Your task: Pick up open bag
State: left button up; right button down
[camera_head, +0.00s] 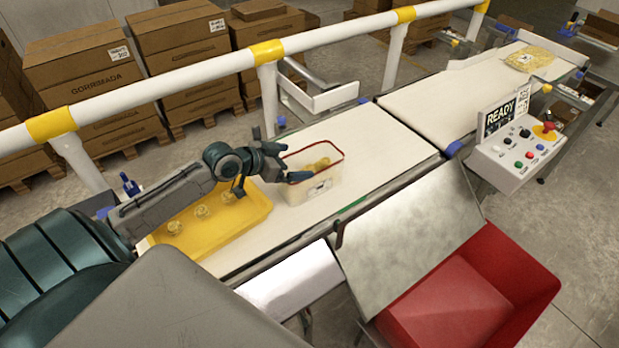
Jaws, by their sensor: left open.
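An open-topped, pale, see-through container with a red rim (322,189) stands on the near belt. It has a dark-marked label on its front and yellow contents inside; I cannot tell if it is a bag or a stiff tub. A yellow, flat-lying bag (530,59) is on the far belt; I cannot tell if it is open. My left gripper (287,162) is open at the left side of the red-rimmed container. Its fingers overlap the container's left edge in the picture, and contact is unclear. My right gripper is not in view.
A yellow tray (238,222) with several small yellowish pieces lies left of the container, under my left arm. A white rail (190,76) runs behind the belt (385,150). A red bin (520,272), metal chute (405,225) and control box (519,150) are at the right.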

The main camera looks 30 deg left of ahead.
aim_at(305, 160)
pick_arm(q)
jog(key=x, duration=0.1)
jog(key=p+x, duration=0.1)
jog(key=x, duration=0.1)
jog(key=shift+w+d+p, duration=0.3)
jog(key=shift+w+d+f, duration=0.2)
jog(key=shift+w+f, duration=0.1)
jog(key=shift+w, duration=0.1)
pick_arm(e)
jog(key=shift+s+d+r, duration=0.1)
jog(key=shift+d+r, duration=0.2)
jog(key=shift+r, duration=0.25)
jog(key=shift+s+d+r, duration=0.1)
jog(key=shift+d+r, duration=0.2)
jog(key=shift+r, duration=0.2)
pick_arm(q)
jog(key=c, duration=1)
jog(key=shift+c, duration=1)
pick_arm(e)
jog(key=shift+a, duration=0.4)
